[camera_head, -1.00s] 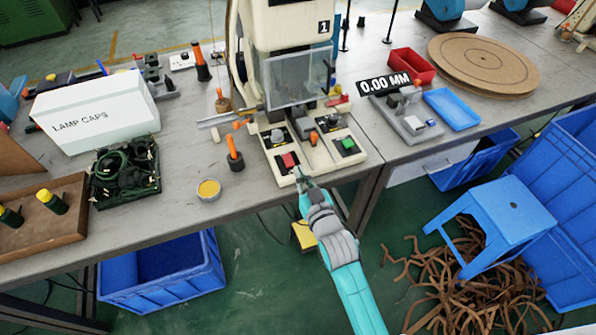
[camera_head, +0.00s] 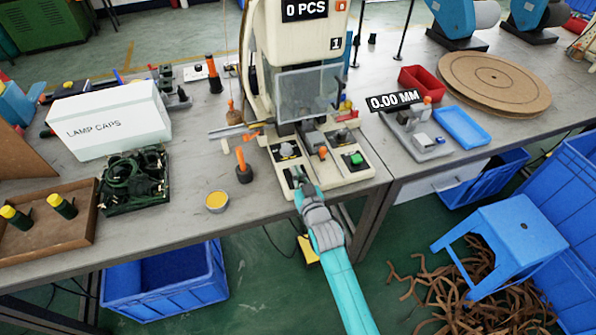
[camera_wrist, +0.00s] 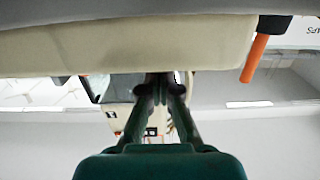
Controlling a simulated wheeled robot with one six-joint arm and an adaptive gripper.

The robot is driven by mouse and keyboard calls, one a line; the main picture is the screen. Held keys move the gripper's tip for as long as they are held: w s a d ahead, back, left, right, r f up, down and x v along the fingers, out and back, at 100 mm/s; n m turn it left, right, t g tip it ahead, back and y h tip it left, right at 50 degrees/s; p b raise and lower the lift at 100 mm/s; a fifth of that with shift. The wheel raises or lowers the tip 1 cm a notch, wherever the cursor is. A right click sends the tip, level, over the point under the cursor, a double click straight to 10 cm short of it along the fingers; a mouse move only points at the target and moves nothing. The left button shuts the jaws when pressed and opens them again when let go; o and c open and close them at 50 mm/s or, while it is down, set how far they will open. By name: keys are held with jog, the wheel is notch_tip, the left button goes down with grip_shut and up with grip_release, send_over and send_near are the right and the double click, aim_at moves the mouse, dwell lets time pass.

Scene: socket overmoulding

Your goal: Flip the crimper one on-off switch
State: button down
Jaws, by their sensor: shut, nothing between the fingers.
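The crimper (camera_head: 305,30) marked 1 stands on the table, cream coloured with a clear guard. Its base has small control panels in front: a grey knob (camera_head: 287,149), an orange-tipped lever (camera_head: 323,153) and a green button (camera_head: 357,158). The red button seen earlier on the front left panel is now hidden behind my gripper (camera_head: 297,176). My gripper is shut and empty at that panel; I cannot tell whether it touches. In the wrist view the shut fingers (camera_wrist: 161,90) point at the cream base (camera_wrist: 110,48), which fills the upper part.
An orange-handled tool (camera_head: 243,166) stands left of the base; it also shows in the wrist view (camera_wrist: 254,58). A yellow-filled tin (camera_head: 217,201) sits near the table edge. A gauge (camera_head: 415,135) and blue tray (camera_head: 461,127) lie right. A blue stool (camera_head: 505,235) stands on the floor.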

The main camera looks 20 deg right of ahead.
dwell(0.3)
jog(key=shift+w+f+g, duration=0.15)
jog(key=shift+f+g, duration=0.1)
jog(key=shift+g, duration=0.25)
jog(key=s+r, duration=0.1)
jog(key=s, duration=1.1)
jog(key=shift+r, duration=0.3)
jog(key=r, duration=0.1)
jog(key=r+t, duration=0.1)
jog(key=r, duration=0.1)
jog(key=shift+w+r, duration=0.1)
jog(key=shift+w, duration=0.3)
